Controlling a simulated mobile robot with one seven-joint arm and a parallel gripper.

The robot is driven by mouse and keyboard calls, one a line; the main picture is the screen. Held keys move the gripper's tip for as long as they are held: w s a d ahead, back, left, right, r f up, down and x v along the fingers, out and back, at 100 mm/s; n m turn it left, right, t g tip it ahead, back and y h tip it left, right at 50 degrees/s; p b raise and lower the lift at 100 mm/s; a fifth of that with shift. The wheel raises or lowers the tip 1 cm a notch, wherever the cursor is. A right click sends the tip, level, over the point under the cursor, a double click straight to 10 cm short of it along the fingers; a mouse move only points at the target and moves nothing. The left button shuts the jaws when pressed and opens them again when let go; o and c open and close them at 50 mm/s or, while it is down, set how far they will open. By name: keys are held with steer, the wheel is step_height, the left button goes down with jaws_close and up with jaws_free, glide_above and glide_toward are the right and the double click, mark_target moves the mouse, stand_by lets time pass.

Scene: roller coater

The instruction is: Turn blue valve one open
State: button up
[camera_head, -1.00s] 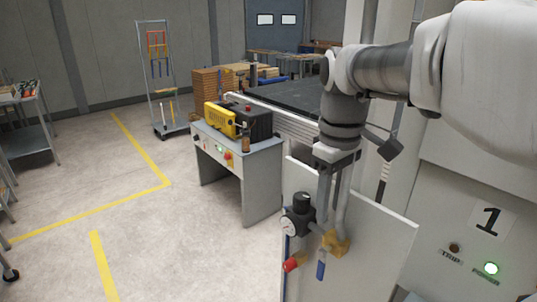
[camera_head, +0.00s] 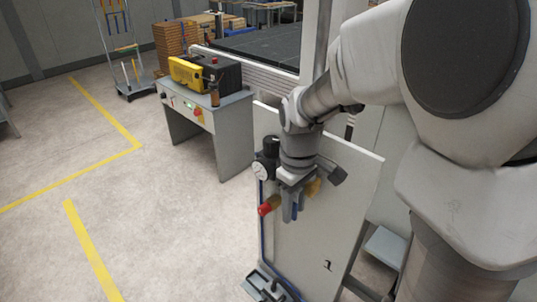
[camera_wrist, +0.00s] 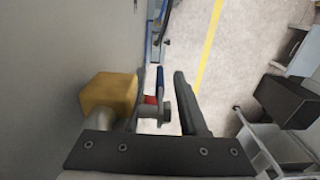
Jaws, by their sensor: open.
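The blue valve handle (camera_wrist: 160,82) shows in the wrist view, between the fingers of my gripper (camera_wrist: 163,90). A red part (camera_wrist: 150,101) lies close beside it. In the head view my gripper (camera_head: 292,210) points down in front of the grey panel and largely hides the blue handle. My gripper is open; I cannot tell whether a finger touches the handle. A yellow fitting (camera_wrist: 108,93) sits left of the fingers in the wrist view, partly hidden behind my gripper in the head view. A red handle (camera_head: 269,206) is just left of my gripper.
A foot pedal unit (camera_head: 268,284) stands on the floor below. A grey console (camera_head: 222,125) stands behind to the left. The floor at left is clear.

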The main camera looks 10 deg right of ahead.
steer(key=shift+f, duration=0.15)
jaws_close()
stand_by(1.4)
